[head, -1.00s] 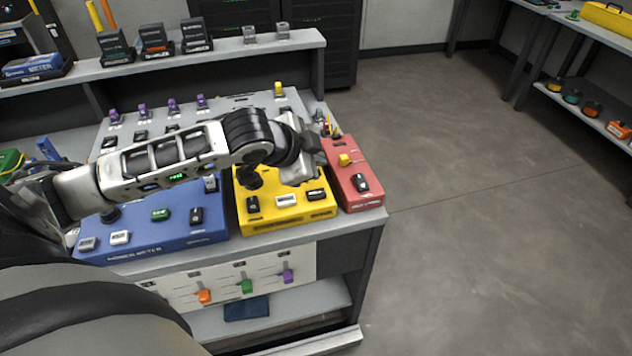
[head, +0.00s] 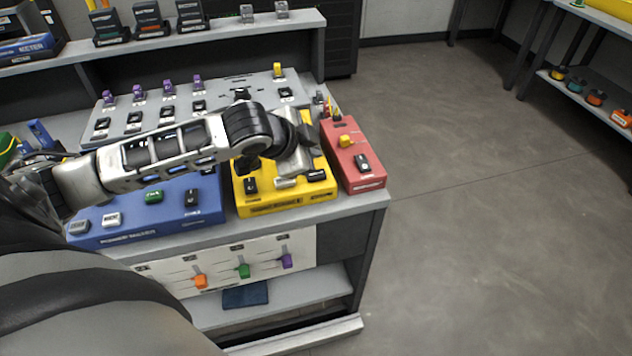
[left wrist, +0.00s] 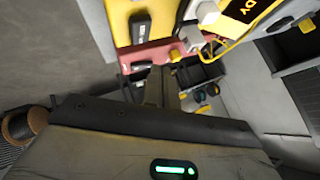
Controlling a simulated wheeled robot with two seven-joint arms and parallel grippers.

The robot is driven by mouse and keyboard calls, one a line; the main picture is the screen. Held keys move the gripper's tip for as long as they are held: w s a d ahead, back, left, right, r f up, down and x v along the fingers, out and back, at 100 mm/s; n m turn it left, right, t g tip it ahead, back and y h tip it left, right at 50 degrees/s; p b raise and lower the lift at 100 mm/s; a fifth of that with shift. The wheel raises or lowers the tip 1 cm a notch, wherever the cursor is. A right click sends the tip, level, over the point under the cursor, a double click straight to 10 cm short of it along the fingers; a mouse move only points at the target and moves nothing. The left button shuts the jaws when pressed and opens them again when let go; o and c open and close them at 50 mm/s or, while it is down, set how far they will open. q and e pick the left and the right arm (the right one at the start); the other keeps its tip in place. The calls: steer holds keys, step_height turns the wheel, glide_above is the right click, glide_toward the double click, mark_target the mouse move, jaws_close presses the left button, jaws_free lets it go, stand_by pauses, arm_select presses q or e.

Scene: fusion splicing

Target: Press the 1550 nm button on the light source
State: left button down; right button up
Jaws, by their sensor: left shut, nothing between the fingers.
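The light source appears to be the yellow box (head: 262,208) on the bench, between the blue power meter (head: 160,236) and a red box. Its front row holds a black button (head: 250,186), a pale grey button (head: 285,183) and another black button (head: 316,176). Their labels are too small to read. My left gripper (head: 292,168) is over the box, just behind the pale button. Its wrist hides much of the box top. In the left wrist view the fingers (left wrist: 163,82) are together and empty; contact with a button cannot be told. My right gripper is not in view.
The red box (head: 352,160), with a yellow knob and a black switch, stands right of the yellow box. A grey panel (head: 222,90) with several purple knobs lies behind. Sliders (head: 243,270) line the bench front. The floor to the right is clear.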

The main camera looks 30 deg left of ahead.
mark_target(312, 176)
arm_select(q)
steer(key=shift+f, duration=1.55)
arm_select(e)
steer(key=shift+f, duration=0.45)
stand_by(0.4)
arm_select(q)
steer(key=shift+f, duration=0.4)
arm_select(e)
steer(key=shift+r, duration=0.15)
